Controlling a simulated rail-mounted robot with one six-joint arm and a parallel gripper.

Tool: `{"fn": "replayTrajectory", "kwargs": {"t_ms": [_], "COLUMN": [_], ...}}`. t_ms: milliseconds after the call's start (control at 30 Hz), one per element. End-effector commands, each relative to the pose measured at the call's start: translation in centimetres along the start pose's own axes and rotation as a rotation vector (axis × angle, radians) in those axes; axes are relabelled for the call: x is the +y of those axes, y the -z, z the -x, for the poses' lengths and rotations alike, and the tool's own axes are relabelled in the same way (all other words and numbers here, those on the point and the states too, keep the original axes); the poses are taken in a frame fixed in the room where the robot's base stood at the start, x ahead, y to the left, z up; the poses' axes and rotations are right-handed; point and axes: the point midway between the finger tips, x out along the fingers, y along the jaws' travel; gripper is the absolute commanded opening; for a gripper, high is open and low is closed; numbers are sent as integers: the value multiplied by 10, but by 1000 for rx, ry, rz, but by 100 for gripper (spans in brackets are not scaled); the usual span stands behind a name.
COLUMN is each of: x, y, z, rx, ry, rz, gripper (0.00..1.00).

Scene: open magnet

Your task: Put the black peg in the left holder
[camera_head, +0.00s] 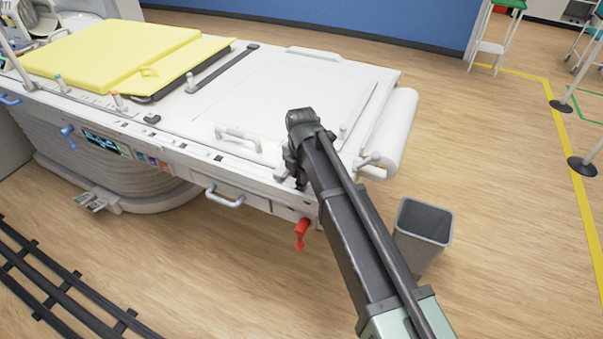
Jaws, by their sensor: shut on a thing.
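My gripper (292,168) is at the near right corner of the white patient table (225,95), pointing down beside the table's front edge. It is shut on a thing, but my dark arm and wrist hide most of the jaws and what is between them. A dark shape shows just under the jaws; I cannot tell whether it is the black peg. I cannot clearly make out the black peg or the left holder elsewhere.
A yellow pad (110,55) covers the table's left part. A white handle (237,135) stands on the top; a red lever (301,232) hangs below the front edge. A grey bin (424,222) stands right of my arm. The wooden floor at right is mostly clear.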

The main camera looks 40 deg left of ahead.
Motion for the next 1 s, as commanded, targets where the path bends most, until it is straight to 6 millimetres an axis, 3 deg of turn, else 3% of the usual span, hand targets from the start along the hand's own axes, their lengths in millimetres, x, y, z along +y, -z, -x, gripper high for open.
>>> {"fn": "replayTrajectory", "kwargs": {"t_ms": [900,933,1000], "x": [0,0,0], "y": [0,0,0], "z": [-17,-17,-17], "rx": [0,0,0], "ry": [0,0,0], "rz": [0,0,0], "gripper": [3,29,40]}}
